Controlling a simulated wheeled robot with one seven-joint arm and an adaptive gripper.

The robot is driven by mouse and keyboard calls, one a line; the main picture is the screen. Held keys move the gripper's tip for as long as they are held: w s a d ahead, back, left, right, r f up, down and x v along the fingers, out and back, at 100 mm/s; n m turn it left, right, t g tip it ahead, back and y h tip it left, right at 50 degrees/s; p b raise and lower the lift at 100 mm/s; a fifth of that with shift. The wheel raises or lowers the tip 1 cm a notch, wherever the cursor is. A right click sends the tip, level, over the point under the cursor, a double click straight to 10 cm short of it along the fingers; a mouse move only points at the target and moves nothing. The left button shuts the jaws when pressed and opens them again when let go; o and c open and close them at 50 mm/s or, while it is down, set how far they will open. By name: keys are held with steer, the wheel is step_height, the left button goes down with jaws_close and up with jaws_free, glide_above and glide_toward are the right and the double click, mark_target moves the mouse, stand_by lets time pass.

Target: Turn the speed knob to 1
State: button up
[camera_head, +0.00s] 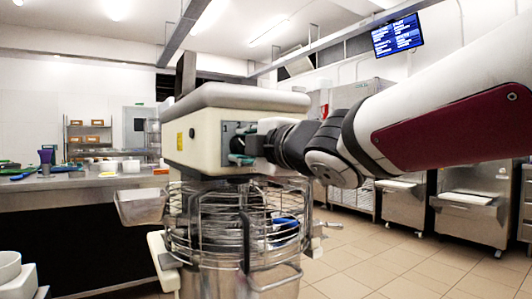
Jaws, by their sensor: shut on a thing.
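A cream stand mixer (200,125) stands in the middle of the head view. Its dark grey control panel (229,129) is on the side of the mixer head. My gripper (238,151) reaches in from the right, with its fingers against this panel. It is shut on the speed knob, which the fingers and gripper body mostly hide. The knob's pointer and the number it stands at cannot be read.
A wire bowl guard (190,225) and a metal bowl (222,285) are below the mixer head. A steel counter (75,181) with utensils is at the left. Steel freezers (475,205) line the right wall. The tiled floor (375,262) at right is clear.

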steer(key=shift+a+r+n, duration=0.15)
steer(key=shift+n, duration=0.25)
steer(key=o, duration=0.9)
steer(key=shift+o, duration=1.2)
steer(key=shift+w+a, duration=0.1)
steer(key=shift+w, duration=0.05)
steer(key=v, duration=1.2)
